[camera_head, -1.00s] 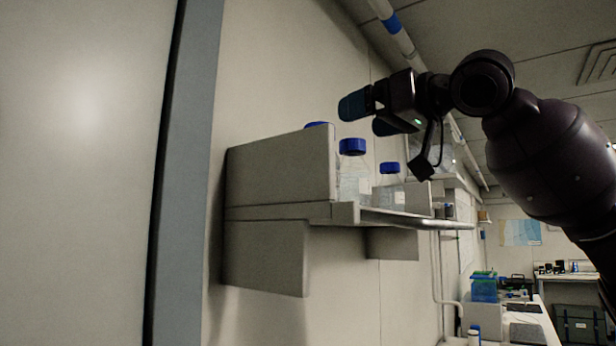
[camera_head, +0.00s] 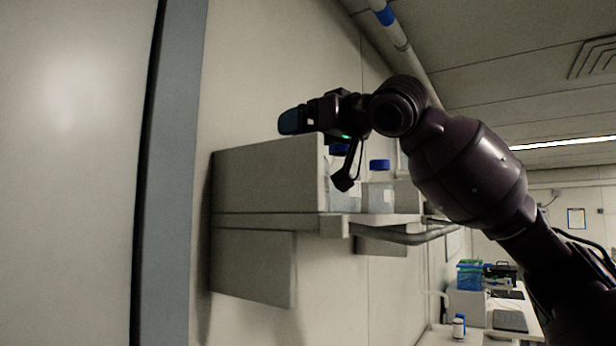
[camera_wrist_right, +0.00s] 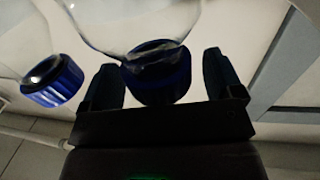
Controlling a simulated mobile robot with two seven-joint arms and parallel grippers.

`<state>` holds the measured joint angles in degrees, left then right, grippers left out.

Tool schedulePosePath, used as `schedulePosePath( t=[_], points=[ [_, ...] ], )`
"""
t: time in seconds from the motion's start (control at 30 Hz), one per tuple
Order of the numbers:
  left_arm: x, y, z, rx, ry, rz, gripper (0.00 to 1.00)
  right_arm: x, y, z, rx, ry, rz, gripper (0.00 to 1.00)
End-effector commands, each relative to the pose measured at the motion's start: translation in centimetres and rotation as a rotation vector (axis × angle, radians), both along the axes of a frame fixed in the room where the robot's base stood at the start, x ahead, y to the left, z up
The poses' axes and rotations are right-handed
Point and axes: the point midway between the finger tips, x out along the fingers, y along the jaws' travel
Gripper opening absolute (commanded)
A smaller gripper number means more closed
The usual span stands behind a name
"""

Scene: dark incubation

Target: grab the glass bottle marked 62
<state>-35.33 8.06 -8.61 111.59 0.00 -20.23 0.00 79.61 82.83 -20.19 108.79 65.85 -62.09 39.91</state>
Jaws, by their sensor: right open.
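Clear glass bottles with blue caps stand on a wall shelf (camera_head: 285,222). One bottle (camera_head: 380,197) shows at the right in the head view. Another bottle's cap (camera_head: 338,150) shows just below my right gripper, its body partly behind my wrist parts. My right gripper (camera_head: 290,121) is over the shelf's side panel, fingers pointing left. In the right wrist view the open gripper (camera_wrist_right: 160,62) has a blue cap (camera_wrist_right: 158,85) between its fingers, with the glass body beyond. A second capped bottle (camera_wrist_right: 52,82) is left of the fingers. No number is legible. My left gripper is out of view.
The shelf's tall grey side panel (camera_head: 265,180) hides part of the shelf. A metal rail (camera_head: 405,236) runs along the front edge. A grey door edge (camera_head: 168,200) stands at the left. A bench with a blue box (camera_head: 470,276) is farther back.

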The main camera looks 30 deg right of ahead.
Motion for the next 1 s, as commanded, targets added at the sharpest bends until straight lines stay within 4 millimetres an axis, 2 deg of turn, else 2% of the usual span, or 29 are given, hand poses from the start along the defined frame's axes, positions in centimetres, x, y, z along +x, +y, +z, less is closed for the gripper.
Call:
schedulePosePath(
  t=[0.17, 0.73, 1.0],
  points=[
    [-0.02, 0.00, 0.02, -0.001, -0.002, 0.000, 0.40, 0.01, 0.00, -0.04, 0.000, 0.000, 0.000, 0.86],
    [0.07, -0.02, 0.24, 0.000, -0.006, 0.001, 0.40, -0.01, -0.01, -0.05, -0.001, 0.000, 0.000, 0.00],
    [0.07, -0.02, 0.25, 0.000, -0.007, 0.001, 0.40, -0.06, -0.02, 0.13, 0.001, -0.003, 0.000, 0.00]
  ],
)
